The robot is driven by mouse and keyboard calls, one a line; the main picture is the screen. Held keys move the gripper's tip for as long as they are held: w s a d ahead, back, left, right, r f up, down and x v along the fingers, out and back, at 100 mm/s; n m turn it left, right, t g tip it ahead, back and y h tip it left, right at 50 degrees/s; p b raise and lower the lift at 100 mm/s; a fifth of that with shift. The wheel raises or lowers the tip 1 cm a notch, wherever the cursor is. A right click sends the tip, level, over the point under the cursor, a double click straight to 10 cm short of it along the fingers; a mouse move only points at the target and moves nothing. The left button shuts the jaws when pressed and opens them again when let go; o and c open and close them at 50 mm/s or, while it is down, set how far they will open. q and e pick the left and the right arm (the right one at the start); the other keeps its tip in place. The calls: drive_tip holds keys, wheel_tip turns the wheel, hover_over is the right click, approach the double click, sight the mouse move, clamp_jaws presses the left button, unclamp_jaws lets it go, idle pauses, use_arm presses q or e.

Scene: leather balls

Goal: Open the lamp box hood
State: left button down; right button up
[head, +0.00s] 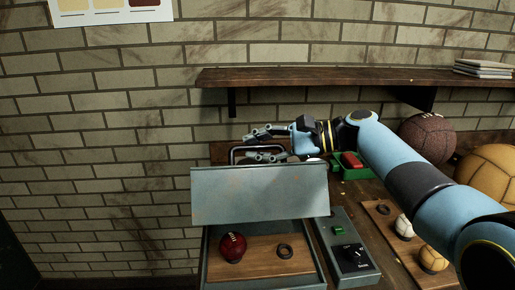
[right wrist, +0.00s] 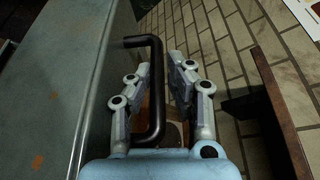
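The lamp box hood (head: 260,193) is a worn grey-blue metal panel, standing raised and tilted above the open box (head: 207,262). Its dark bar handle (head: 236,151) is at the hood's top edge and also shows in the right wrist view (right wrist: 157,95). My right gripper (head: 262,145) is at the handle, one finger on each side of the bar. In the right wrist view, the fingers (right wrist: 160,70) stand apart with the bar between them, closer to the left finger, and a slim gap shows on the right. My left gripper is out of view.
Inside the box, a dark red ball (head: 233,247) and a dark ring (head: 285,251) sit on a wooden board. A control panel (head: 345,243) with a knob is at its right. A shelf (head: 340,78) crosses the brick wall above my right arm. Balls stand at the right.

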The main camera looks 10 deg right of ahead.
drive_tip(key=o, duration=0.3)
drive_tip(key=shift+s+r, duration=0.1)
drive_tip(key=shift+s, duration=0.05)
drive_tip(key=shift+o, duration=0.2)
drive_tip(key=shift+d, duration=0.3)
drive_tip(key=v, duration=1.1)
drive_tip(key=shift+s+d+r, duration=0.15)
drive_tip(key=shift+s, duration=0.05)
